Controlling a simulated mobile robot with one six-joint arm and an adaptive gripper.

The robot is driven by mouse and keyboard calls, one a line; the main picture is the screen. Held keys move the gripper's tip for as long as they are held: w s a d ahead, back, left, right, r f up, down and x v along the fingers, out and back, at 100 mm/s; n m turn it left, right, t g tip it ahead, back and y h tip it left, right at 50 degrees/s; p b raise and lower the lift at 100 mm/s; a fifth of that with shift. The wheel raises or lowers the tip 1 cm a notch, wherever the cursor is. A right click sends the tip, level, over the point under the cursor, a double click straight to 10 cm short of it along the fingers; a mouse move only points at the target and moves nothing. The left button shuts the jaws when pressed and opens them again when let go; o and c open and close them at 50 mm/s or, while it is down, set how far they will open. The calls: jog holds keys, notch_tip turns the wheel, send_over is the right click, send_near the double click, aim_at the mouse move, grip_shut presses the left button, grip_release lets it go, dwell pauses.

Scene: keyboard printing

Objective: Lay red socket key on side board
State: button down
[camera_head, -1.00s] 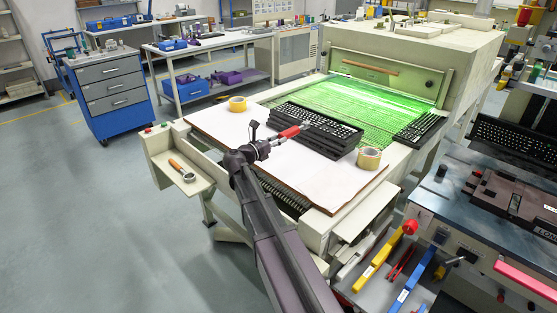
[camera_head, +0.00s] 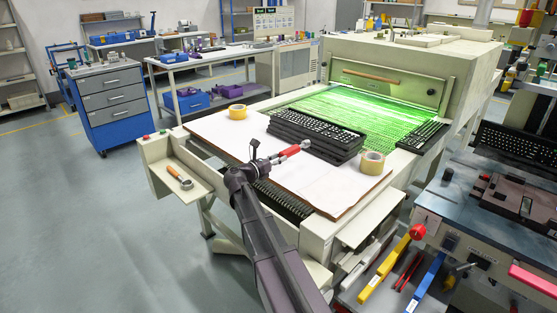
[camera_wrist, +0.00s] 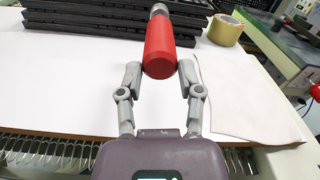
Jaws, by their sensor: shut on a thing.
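My gripper (camera_head: 274,160) is over the near part of the white-topped table (camera_head: 222,128). It is shut on the red socket key (camera_head: 289,152), whose silver end points away from me toward the keyboard stack. In the wrist view the red handle (camera_wrist: 160,46) lies between the two grey fingertips (camera_wrist: 162,72), its round end facing the camera. The key's gap above the white sheet is hard to judge. A small cream side board (camera_head: 158,181) projects at the left of the machine. A tool with an orange handle (camera_head: 176,174) and metal ring lies on it.
Stacked black keyboards (camera_head: 318,140) stand just beyond the key. Tape rolls sit left (camera_head: 237,112) and right (camera_head: 372,163) of them. The green-lit machine bed (camera_head: 360,110) is behind. A bench with coloured tools is at right; open floor (camera_head: 75,220) is at left.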

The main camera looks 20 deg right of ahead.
aim_at(278, 181)
jog(key=shift+f, duration=0.15)
jog(key=shift+f+b, duration=3.45)
jog(key=shift+b, duration=0.1)
jog(key=shift+f+b, duration=0.45)
jog(key=shift+c, duration=0.9)
grip_release()
jog(key=shift+a, duration=0.1)
jog(key=shift+v, duration=3.4)
jog(key=shift+r, duration=0.1)
jog(key=v, duration=1.2)
